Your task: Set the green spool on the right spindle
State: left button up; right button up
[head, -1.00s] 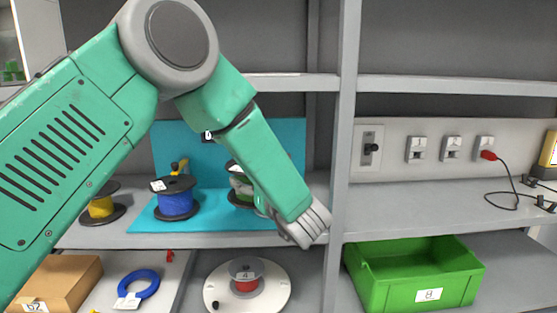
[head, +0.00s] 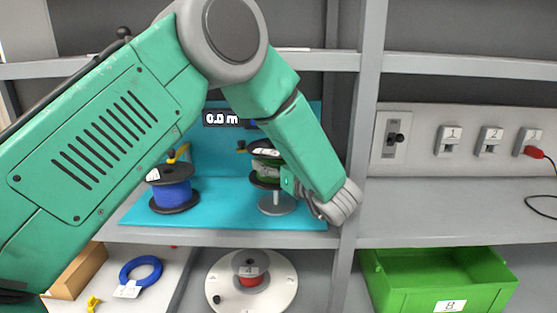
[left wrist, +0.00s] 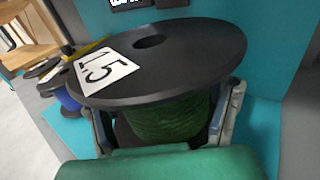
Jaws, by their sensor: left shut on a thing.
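The green spool (head: 267,172) has black flanges and green winding. My left gripper (head: 287,182) is shut on it from the right side. In the left wrist view the green spool (left wrist: 170,118) shows a "1.5" label and a centre hole on its top flange, with a finger on each side. The right spindle (head: 277,203), a grey post on a round base, stands on the teal board. The spool is held above its base; I cannot tell whether the post is inside the hole. My right gripper is not in view.
A blue spool (head: 173,192) stands on the teal board (head: 225,212) to the left. A "0.0 m" display (head: 222,119) is behind. A shelf upright (head: 365,110) stands close right of my gripper.

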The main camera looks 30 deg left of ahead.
pick_arm(q)
jog(key=shift+r, duration=0.15)
jog(key=shift+s+d, duration=0.1)
jog(key=shift+d+r, duration=0.15)
jog(key=shift+d, duration=0.6)
jog(key=shift+d+r+b, duration=0.15)
jog(key=shift+d+b, duration=0.15)
jog(key=shift+b, duration=0.2)
jog(key=shift+a, duration=0.5)
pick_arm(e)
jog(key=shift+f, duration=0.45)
pick_arm(q)
jog(key=shift+d, duration=0.1)
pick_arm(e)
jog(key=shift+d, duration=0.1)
